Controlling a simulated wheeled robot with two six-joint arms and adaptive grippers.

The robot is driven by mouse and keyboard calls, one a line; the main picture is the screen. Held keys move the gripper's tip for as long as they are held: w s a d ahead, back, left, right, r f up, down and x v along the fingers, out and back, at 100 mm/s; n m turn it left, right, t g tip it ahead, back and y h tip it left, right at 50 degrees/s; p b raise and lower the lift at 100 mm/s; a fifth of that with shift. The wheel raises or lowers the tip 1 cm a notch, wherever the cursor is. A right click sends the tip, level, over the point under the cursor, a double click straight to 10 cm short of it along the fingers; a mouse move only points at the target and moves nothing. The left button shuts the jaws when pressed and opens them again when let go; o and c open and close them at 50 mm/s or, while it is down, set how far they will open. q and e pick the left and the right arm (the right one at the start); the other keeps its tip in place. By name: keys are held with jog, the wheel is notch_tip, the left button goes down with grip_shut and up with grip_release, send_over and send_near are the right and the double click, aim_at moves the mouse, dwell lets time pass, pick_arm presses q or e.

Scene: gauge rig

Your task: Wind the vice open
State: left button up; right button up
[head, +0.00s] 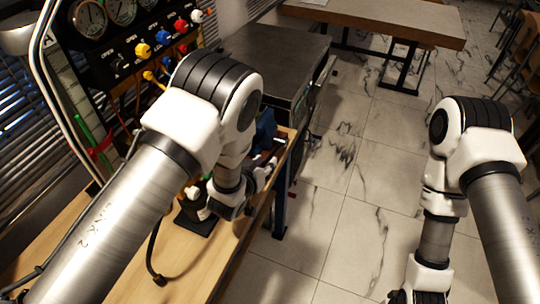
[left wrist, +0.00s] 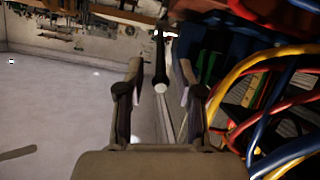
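The blue vice (head: 265,130) sits at the right edge of the wooden bench, partly hidden behind my left arm. My left gripper (head: 264,172) is at the bench edge just in front of it. In the left wrist view, the left gripper (left wrist: 160,72) is open, with its two fingers apart. A dark rod with a pale end (left wrist: 160,60), seemingly the vice handle, shows between the fingers; I cannot tell whether they touch it. A dark blue body (left wrist: 205,38) stands behind the right finger. My right gripper (head: 405,296) is cut off at the bottom edge, over the floor.
A gauge panel (head: 125,50) with coloured knobs stands at the back left of the bench (head: 185,262). Yellow, blue and red cables (left wrist: 265,95) hang close to the right of the left gripper. A dark cabinet (head: 275,60) stands behind.

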aim_at(270, 156)
pick_arm(q)
jog(key=shift+w+d+f+b, duration=0.35)
jog(key=shift+w+f+b, duration=0.3)
jog(key=shift+w+f, duration=0.15)
jog(key=w, duration=0.1)
jog(key=w+p, duration=0.1)
jog(key=shift+w+d+f, duration=0.15)
jog(key=shift+w+d, duration=0.15)
jog(key=shift+d, duration=0.05)
jog(key=shift+w+f, duration=0.15)
jog(key=shift+w, duration=0.05)
jog(key=shift+s, duration=0.15)
jog(key=shift+s+r, duration=0.1)
jog(key=shift+r, duration=0.1)
grip_shut()
jog(key=shift+f, duration=0.3)
jog(key=f+t+h+b, duration=0.1)
jog(key=f+t+b, duration=0.1)
jog(key=b, duration=0.4)
jog(key=f+t+b, duration=0.2)
jog(key=t+b, duration=0.1)
jog(key=b, duration=0.4)
jog(key=shift+s+f+h, duration=0.2)
jog(key=shift+f+h, duration=0.2)
pick_arm(e)
notch_tip(270, 156, down, 14)
jog(key=shift+f, duration=0.25)
